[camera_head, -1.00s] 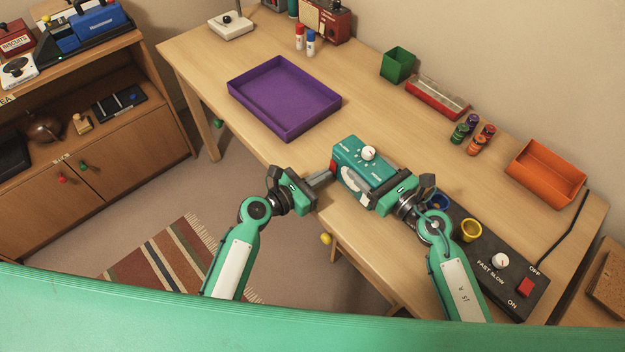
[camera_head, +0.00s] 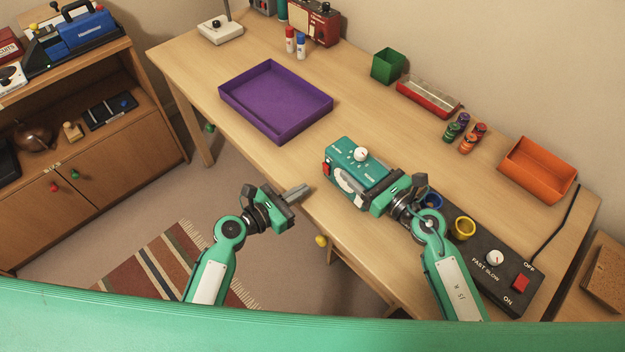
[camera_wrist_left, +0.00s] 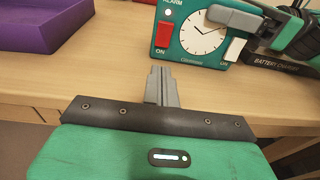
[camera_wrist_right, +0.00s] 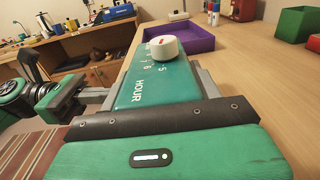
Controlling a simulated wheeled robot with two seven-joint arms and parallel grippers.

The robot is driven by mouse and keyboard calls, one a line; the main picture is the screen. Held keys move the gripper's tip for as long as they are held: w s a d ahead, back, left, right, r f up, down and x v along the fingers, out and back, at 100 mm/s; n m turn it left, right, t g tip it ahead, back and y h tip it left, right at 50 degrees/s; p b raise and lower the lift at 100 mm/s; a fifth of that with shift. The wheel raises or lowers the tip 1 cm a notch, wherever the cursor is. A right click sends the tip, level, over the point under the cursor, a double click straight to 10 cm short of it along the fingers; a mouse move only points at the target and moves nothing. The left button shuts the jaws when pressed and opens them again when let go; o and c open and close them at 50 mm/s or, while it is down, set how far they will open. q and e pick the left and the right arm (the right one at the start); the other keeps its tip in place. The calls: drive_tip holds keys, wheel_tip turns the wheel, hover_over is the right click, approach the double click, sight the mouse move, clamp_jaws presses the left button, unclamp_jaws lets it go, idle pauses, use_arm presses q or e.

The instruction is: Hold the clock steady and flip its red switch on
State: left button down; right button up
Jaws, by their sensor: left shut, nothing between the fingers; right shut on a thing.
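The teal clock (camera_head: 358,170) stands upright on the desk near its front edge. A white knob (camera_head: 360,154) is on its top. My right gripper (camera_wrist_right: 160,85) is shut on the clock, a finger on each side, one partly covering the face. My left gripper (camera_head: 306,189) is shut and empty, its tips pointing toward the clock from just off the desk edge, not touching it.
A dark battery charger (camera_head: 482,262) lies right of the clock, beside my right arm. A purple tray (camera_head: 275,136) stands behind left. An orange bin (camera_head: 538,172) and a green box (camera_head: 388,66) stand along the back. Desk between tray and clock is clear.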

use_arm(q)
drive_tip(key=f+v, duration=0.2)
drive_tip(key=v, duration=0.6)
drive_tip(key=shift+s+a, duration=0.25)
use_arm(e)
drive_tip(key=o, duration=1.3)
